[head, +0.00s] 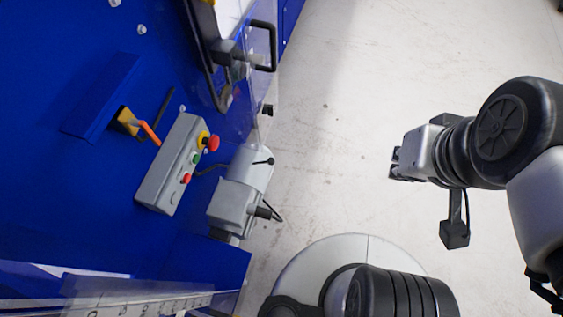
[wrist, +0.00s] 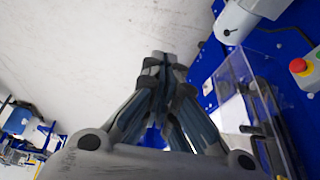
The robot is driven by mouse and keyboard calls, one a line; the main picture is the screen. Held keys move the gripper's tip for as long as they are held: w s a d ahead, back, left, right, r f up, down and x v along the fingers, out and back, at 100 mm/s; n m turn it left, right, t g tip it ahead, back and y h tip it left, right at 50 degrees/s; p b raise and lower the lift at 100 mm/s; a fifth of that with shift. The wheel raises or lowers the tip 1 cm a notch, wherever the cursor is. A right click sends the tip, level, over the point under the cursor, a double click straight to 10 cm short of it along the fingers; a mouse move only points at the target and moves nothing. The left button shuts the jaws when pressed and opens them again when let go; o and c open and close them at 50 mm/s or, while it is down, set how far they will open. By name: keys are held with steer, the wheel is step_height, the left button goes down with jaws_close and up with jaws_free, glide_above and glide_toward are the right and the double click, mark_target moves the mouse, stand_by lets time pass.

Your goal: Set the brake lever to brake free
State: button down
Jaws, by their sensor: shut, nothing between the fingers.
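A grey motor unit (head: 238,192) sits on the edge of the blue machine, left of centre in the head view. A thin black lever (head: 263,162) with a small round knob sticks out from its upper part. It also shows at the top of the wrist view (wrist: 228,32). An orange lever (head: 150,133) stands on a yellow block (head: 126,118) farther left. I cannot tell from any label which is the brake lever. My gripper (head: 395,163) is shut and empty, right of the motor unit and clearly apart from it. Its fingertips meet in the wrist view (wrist: 164,58).
A grey control box (head: 172,165) with a red emergency button (head: 211,143) and green and red buttons lies left of the motor unit. A clear guard with a black handle (head: 272,46) stands above. Pale open floor (head: 335,120) lies between my gripper and the machine.

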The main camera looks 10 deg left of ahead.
mark_target(263, 162)
steer(key=w+a+f+m+g+y+b, duration=0.1)
steer(key=w+a+f+m+g+y, duration=0.3)
steer(key=f, duration=0.4)
steer(key=w+a+f+m+g+y, duration=0.25)
steer(key=w+a+f+m, duration=0.3)
steer(key=f, duration=0.35)
steer(key=w+a+f+m+t+y, duration=0.1)
steer(key=f+m, duration=0.4)
steer(key=f, duration=0.6)
steer(key=w+a+f+m+t+y+b, duration=0.1)
steer(key=f+m, duration=0.4)
steer(key=f, duration=0.6)
steer(key=shift+w+a+f+y, duration=0.35)
steer(key=shift+a+y, duration=0.2)
steer(key=shift+y, duration=0.6)
steer(key=shift+a, duration=0.1)
steer(key=b+x, duration=0.3)
steer(key=x, duration=0.7)
steer(key=shift+w+a+r, duration=0.15)
steer(key=shift+r, duration=0.5)
steer(key=shift+w+a+r, duration=0.1)
steer(key=shift+w+r, duration=0.05)
steer(key=shift+r, duration=0.55)
steer(key=shift+w+a+r, duration=0.15)
steer(key=shift+w+r, duration=0.05)
steer(key=shift+r, duration=0.45)
